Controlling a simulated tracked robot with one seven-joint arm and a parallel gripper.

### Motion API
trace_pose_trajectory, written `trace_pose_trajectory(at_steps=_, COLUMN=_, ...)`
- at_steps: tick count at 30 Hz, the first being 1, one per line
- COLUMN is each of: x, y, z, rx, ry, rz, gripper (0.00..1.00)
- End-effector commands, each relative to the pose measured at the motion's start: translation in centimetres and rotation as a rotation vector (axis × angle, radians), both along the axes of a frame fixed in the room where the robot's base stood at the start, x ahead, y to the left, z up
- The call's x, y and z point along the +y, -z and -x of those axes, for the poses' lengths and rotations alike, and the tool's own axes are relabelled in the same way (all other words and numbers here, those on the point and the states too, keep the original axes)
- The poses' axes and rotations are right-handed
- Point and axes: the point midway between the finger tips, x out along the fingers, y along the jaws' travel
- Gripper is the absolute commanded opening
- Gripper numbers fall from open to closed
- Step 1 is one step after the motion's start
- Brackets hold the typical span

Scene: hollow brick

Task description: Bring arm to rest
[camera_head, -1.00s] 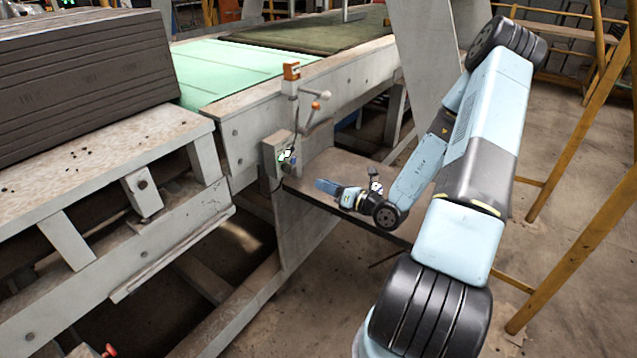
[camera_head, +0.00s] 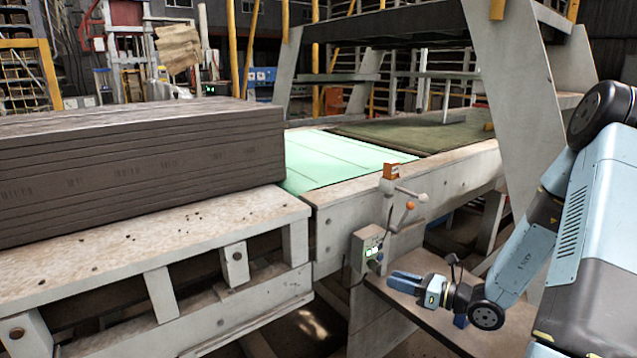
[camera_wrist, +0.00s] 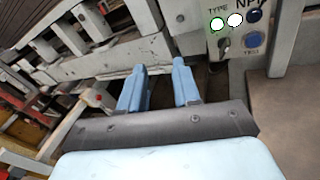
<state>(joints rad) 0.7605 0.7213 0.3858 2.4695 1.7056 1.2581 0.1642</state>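My gripper (camera_head: 406,283) is at the end of my light-blue arm, over a brown shelf (camera_head: 440,318) beside the machine frame. In the wrist view its two blue fingers (camera_wrist: 158,92) stand apart with nothing between them. A small control box (camera_head: 368,248) is on the frame just behind and left of my gripper. In the wrist view this box (camera_wrist: 246,30) shows a green light, a white light and a blue button near the upper right. My gripper appears apart from it.
A stack of dark boards (camera_head: 140,165) lies on a worn grey bench (camera_head: 150,235) at left. A green belt (camera_head: 335,160) runs behind it. Orange-tipped levers (camera_head: 402,190) rise above the control box. A slanted grey post (camera_head: 515,90) stands close to my arm.

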Motion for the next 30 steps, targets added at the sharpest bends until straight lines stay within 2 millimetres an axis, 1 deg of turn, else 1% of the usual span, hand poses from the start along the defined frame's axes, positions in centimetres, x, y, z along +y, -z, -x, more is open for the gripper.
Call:
trace_pose_trajectory(at_steps=1, x=0.8, y=-1.0, z=0.5, rx=-0.033, ry=-0.054, rz=0.049, gripper=0.32)
trace_pose_trajectory(at_steps=6, x=3.0, y=-3.6, z=2.7, rx=-0.136, ry=-0.233, rz=0.199, gripper=0.32)
trace_pose_trajectory(at_steps=12, x=4.9, y=-6.1, z=5.5, rx=-0.256, ry=-0.435, rz=0.377, gripper=0.32)
trace_pose_trajectory(at_steps=15, x=5.6, y=-7.3, z=7.0, rx=-0.317, ry=-0.532, rz=0.469, gripper=0.32)
trace_pose_trajectory(at_steps=22, x=6.4, y=-9.8, z=10.3, rx=-0.46, ry=-0.744, rz=0.684, gripper=0.32)
trace_pose_trajectory(at_steps=30, x=6.1, y=-12.7, z=13.8, rx=-0.633, ry=-0.97, rz=0.945, gripper=0.32)
